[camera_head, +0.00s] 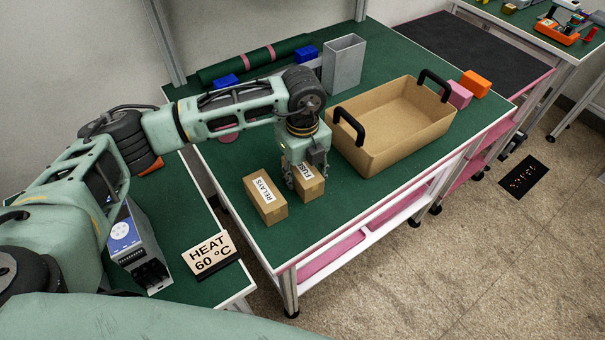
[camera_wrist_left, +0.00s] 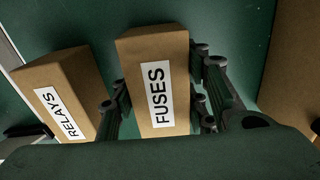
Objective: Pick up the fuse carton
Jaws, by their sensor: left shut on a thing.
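The fuse carton (camera_head: 311,187) is a small brown box with a white FUSES label. It stands on the green table, just right of the relays carton (camera_head: 265,198). My left gripper (camera_head: 305,174) reaches down over it from above. In the left wrist view the fuse carton (camera_wrist_left: 157,80) sits between the fingers of my left gripper (camera_wrist_left: 165,105), which are shut on its two sides. The relays carton (camera_wrist_left: 62,98) is left of it there, outside the fingers. I cannot tell whether the fuse carton is clear of the table. My right gripper is not in view.
A cardboard tray with black handles (camera_head: 372,150) stands close to the right of my left gripper. A grey upright bin (camera_head: 343,66) and blue blocks (camera_head: 306,53) are at the back. A HEAT 60 °C sign (camera_head: 209,252) is at the front left. The table's front right corner is clear.

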